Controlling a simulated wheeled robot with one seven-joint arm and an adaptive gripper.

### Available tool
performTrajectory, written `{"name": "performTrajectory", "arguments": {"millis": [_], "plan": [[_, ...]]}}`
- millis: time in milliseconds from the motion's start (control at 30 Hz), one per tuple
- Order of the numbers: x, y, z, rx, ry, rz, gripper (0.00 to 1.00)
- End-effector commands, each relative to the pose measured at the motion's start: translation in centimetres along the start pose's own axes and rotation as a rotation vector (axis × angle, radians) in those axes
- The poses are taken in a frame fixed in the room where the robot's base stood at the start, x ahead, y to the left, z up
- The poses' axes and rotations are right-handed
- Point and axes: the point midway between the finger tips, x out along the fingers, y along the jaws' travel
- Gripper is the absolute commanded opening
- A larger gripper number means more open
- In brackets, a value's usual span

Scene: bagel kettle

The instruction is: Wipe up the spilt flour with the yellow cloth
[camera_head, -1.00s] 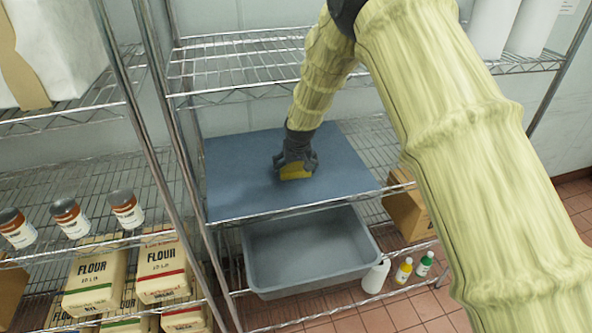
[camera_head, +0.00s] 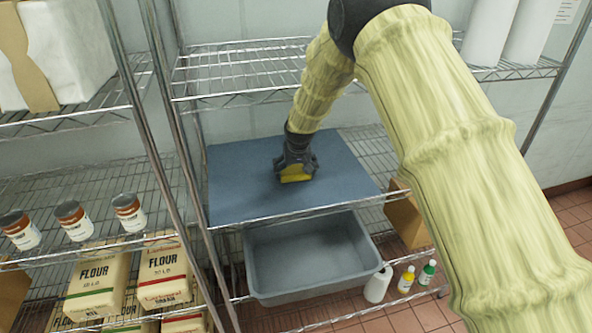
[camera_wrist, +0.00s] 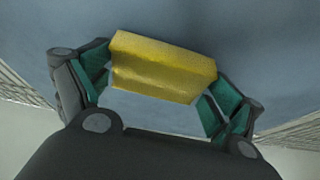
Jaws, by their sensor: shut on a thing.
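My gripper (camera_head: 296,170) is shut on the yellow cloth (camera_head: 295,179), over the blue-grey mat (camera_head: 240,180) on the middle shelf. In the wrist view the cloth (camera_wrist: 160,68) is a thick folded yellow block between the two green-padded fingers. It is at or just above the mat; I cannot tell whether it touches. No spilt flour can be made out on the visible part of the mat in either view. The area under the cloth and gripper is hidden.
A grey tub (camera_head: 310,262) stands on the shelf below. A white bottle (camera_head: 377,285) and two small bottles are right of it. Flour bags (camera_head: 97,281) and several cans (camera_head: 73,219) fill the left rack. A wire shelf (camera_head: 235,70) and metal posts surround the mat.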

Motion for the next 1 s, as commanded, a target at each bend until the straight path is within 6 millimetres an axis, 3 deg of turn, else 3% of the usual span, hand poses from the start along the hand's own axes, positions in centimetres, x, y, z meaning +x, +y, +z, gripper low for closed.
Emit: {"name": "performTrajectory", "arguments": {"millis": [33,667,1000], "plan": [[-1.2,0.3,-1.1,0.004,0.022,0.001,0.49],[-1.8,0.4,2.3,0.003,0.017,0.0,0.49],[-2.1,0.3,5.1,0.0,0.008,-0.001,0.49]]}}
